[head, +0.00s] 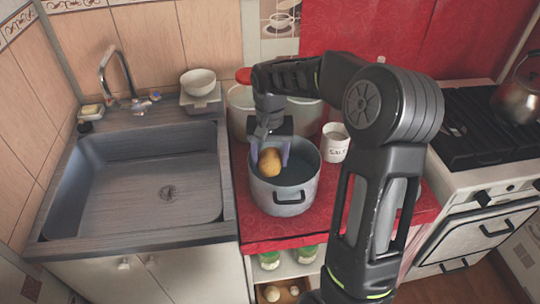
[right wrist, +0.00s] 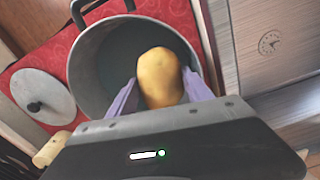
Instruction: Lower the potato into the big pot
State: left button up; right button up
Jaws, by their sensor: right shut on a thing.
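The potato (head: 270,163) is yellow-brown and is held between the fingers of my right gripper (head: 271,157). In the right wrist view, the potato (right wrist: 161,77) sits between two pale purple fingertips, with the pot's opening behind it. The big pot (head: 284,208) is grey metal with dark handles and stands on the red counter. The potato appears over the left part of its opening; I cannot tell whether it is below the rim. The pot (right wrist: 85,75) also shows in the right wrist view. My left gripper is not in view.
A white salt canister (head: 336,143) stands right of the pot, and other pots (head: 240,108) stand behind it. A sink (head: 150,185) is at left and a stove (head: 480,130) at right. A lid (right wrist: 42,97) lies beside the pot in the wrist view.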

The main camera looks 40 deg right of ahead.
jog(key=shift+f+b, duration=1.75)
jog(key=shift+f, duration=0.95)
jog(key=shift+f+b, duration=1.15)
jog(key=shift+f, duration=0.55)
jog(key=o, duration=1.6)
jog(key=shift+c, duration=0.2)
jog(key=shift+r, duration=4)
